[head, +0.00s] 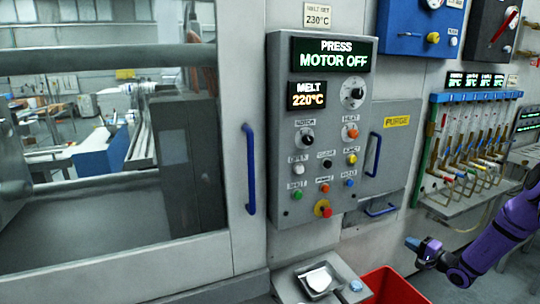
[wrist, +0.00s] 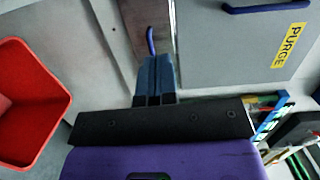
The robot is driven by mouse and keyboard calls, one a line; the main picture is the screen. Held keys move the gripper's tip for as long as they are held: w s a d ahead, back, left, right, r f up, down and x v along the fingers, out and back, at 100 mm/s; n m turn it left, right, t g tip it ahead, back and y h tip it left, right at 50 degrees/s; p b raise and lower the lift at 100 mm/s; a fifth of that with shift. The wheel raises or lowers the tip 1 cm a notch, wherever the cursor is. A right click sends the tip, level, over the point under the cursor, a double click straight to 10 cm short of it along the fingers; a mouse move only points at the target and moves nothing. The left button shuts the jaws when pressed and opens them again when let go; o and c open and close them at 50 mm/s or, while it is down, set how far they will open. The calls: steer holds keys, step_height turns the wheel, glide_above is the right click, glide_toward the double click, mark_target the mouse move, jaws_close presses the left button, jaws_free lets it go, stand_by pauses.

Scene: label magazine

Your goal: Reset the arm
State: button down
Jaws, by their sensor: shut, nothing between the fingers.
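My purple arm comes in from the right edge of the head view. My gripper (head: 412,243) points left there, below the purge door (head: 385,160) and to the right of the press panel (head: 320,120). In the wrist view my gripper (wrist: 155,62) has its two blue fingers together with nothing between them. A blue handle (wrist: 151,40) shows just beyond the fingertips; I cannot tell the gap to it. The panel's screen reads "PRESS MOTOR OFF", and its lower one "MELT 220°C".
A red bin (head: 393,287) stands on the floor below my gripper; the wrist view also shows it (wrist: 32,100). A small metal tray (head: 320,280) is at the bottom middle. A blue-framed rack (head: 472,97) with several levers is at the right, above my arm.

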steer(key=s+a+r+n+g+y, duration=0.1)
steer(key=a+r+n+g+y, duration=0.15)
steer(key=a+r, duration=0.45)
steer(key=s+a+r+n+g+y, duration=0.1)
steer(key=s+a+r+n+g, duration=0.2)
steer(key=r, duration=0.7)
steer(key=s+a+r+n+g+h, duration=0.2)
steer(key=s+a+r+n+g, duration=0.2)
steer(key=s+a+r+g, duration=0.55)
steer(key=s+a+r+n+t+h, duration=0.1)
steer(key=s+a+r+h, duration=0.1)
steer(key=s+r, duration=0.45)
steer(key=s+a+r+n+h, duration=0.1)
steer(key=s+a+r+h, duration=0.2)
steer(key=s+r, duration=0.35)
steer(key=s+d+r+t+h, duration=0.1)
steer(key=s+t+h, duration=0.1)
steer(key=s, duration=0.7)
steer(key=s+d+r+t+h, duration=0.2)
steer(key=s+h, duration=0.1)
steer(key=s, duration=0.7)
steer(key=shift+r+h, duration=0.2)
steer(key=shift+h, duration=0.15)
steer(key=shift+d, duration=0.1)
